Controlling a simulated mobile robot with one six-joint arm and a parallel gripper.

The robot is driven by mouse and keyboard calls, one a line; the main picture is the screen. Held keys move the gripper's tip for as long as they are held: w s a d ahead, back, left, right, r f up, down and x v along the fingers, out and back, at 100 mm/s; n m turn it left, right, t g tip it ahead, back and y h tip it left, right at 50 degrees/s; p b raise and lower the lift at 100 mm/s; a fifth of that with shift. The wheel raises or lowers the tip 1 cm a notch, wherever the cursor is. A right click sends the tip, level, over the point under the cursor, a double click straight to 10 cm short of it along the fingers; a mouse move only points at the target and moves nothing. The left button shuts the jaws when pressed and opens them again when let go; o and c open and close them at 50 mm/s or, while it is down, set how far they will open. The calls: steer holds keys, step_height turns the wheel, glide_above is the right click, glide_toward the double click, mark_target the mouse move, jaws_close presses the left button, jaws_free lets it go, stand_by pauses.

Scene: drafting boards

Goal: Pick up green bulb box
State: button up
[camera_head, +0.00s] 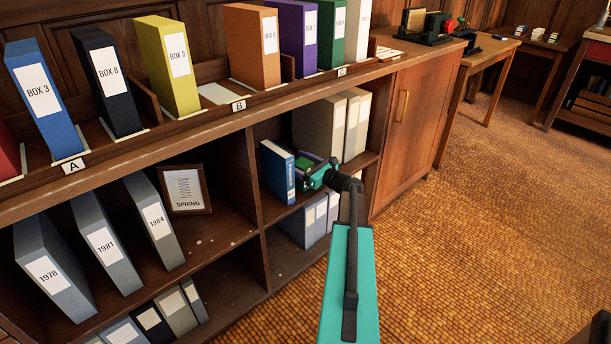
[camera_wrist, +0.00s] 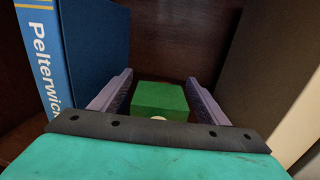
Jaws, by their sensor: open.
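The green bulb box (camera_wrist: 160,97) is a small plain green block in the wrist view, with a pale round spot low on its front. It sits inside a dark wooden shelf bay. My gripper (camera_wrist: 160,80) is open, with one purple-grey finger on each side of the box. A narrow gap shows between each finger and the box, so neither seems to touch it. In the head view my gripper (camera_head: 307,172) reaches into the middle shelf bay, and I cannot clearly tell the box from the gripper there.
A blue book (camera_head: 277,172) labelled Pelterwick stands close on the left; it also shows in the wrist view (camera_wrist: 95,60). Beige binders (camera_head: 320,130) stand close on the right. The upper shelf holds coloured box files. A framed SPRING picture (camera_head: 185,190) is in the left bay.

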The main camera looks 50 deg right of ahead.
steer(key=shift+w, duration=0.4)
steer(key=shift+c, duration=0.2)
steer(key=c, duration=1.1)
